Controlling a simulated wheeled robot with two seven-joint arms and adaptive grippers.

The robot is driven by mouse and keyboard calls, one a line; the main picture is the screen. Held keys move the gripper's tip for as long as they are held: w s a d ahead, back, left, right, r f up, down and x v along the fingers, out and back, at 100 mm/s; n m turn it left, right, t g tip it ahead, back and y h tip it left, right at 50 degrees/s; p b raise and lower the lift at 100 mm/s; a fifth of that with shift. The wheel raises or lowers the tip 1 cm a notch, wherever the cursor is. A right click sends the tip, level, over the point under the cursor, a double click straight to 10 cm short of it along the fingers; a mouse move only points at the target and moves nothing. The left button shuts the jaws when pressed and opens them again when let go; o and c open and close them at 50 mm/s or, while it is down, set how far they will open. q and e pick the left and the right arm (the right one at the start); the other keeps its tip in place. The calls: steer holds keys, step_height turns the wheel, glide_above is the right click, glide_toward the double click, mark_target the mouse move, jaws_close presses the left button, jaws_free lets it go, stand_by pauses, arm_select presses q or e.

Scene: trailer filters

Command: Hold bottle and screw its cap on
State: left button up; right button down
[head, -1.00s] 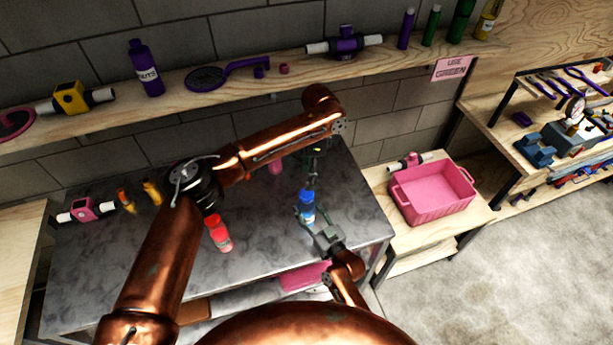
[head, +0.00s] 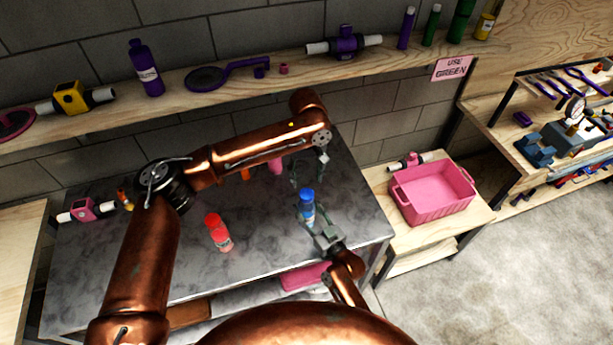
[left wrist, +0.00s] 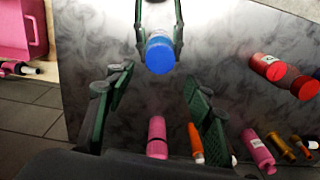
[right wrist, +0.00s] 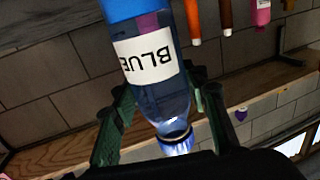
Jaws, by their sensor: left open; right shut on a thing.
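The blue bottle (head: 308,212) stands upright in my right gripper (head: 322,233), which is shut on its body. Its label reads BLUE, upside down in the right wrist view (right wrist: 146,58). A blue cap (head: 307,194) sits on the neck; it also shows from above in the left wrist view (left wrist: 160,56) and at the bottom of the right wrist view (right wrist: 177,141). How tightly it is seated I cannot tell. My left gripper (head: 308,171) is open and empty, apart from the cap and just beyond it in the head view. Its spread fingers show in the left wrist view (left wrist: 158,85).
A pink bin (head: 435,190) is at right. The wall shelf (head: 215,75) runs behind.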

mark_target(306, 193)
arm_select(q)
steer(key=shift+s+n, duration=0.1)
steer(key=shift+n, duration=0.3)
steer(key=shift+f, duration=4)
steer(key=shift+c, duration=0.6)
